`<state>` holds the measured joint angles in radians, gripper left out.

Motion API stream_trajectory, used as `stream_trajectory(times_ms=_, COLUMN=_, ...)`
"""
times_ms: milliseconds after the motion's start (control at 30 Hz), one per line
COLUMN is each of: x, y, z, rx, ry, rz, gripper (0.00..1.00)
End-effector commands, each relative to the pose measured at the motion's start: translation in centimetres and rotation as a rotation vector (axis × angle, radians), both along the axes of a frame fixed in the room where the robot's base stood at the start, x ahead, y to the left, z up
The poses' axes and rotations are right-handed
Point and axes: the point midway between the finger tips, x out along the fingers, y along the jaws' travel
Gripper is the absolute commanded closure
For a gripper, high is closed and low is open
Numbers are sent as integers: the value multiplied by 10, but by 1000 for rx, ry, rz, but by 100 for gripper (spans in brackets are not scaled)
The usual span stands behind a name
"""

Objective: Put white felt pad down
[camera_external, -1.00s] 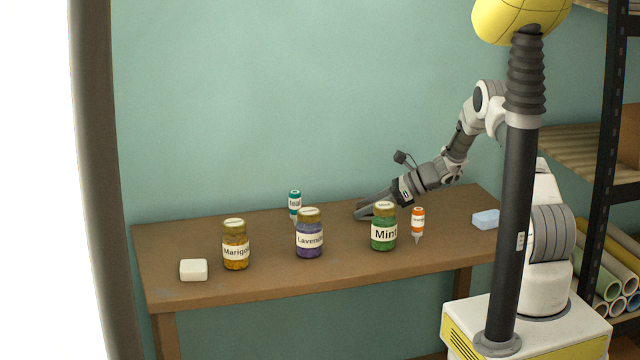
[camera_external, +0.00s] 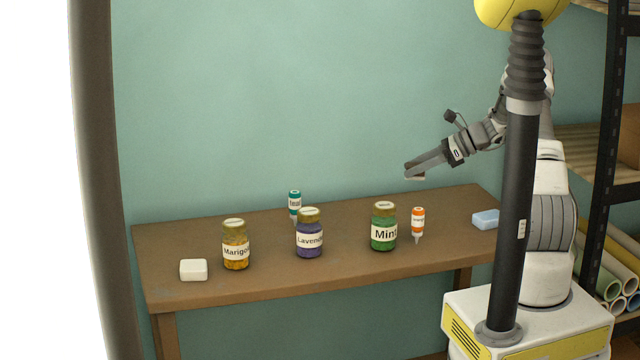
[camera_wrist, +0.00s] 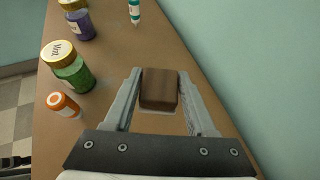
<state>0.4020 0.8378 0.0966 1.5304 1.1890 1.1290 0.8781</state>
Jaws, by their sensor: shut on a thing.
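My gripper (camera_external: 414,172) is raised above the back right part of the table, behind and above the Mint jar. In the wrist view my gripper (camera_wrist: 160,92) is shut on a brown block (camera_wrist: 159,88), which sits between the fingertips.
The wooden table (camera_external: 340,275) carries jars labelled Marigold (camera_external: 235,246), Lavender (camera_external: 309,236) and Mint (camera_external: 383,228). A teal bottle (camera_external: 295,204), an orange bottle (camera_external: 417,222) and a light blue block (camera_external: 485,219) also stand there.

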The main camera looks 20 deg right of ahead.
Motion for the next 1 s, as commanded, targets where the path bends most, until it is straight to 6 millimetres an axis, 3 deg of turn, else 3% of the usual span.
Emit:
stream_trajectory(times_ms=300, x=-14, y=-119, z=-3, rx=-3, ry=-2, rz=-227, gripper=99)
stream_trajectory(times_ms=500, x=-28, y=-170, z=2, rx=-2, ry=-3, rz=-336, gripper=99)
stream_trajectory(times_ms=667, x=-24, y=-170, z=-5, rx=0, ry=-1, rz=-356, gripper=99)
stream_trajectory(times_ms=1000, x=23, y=-110, z=-51, rx=0, ry=-1, rz=-354, gripper=99)
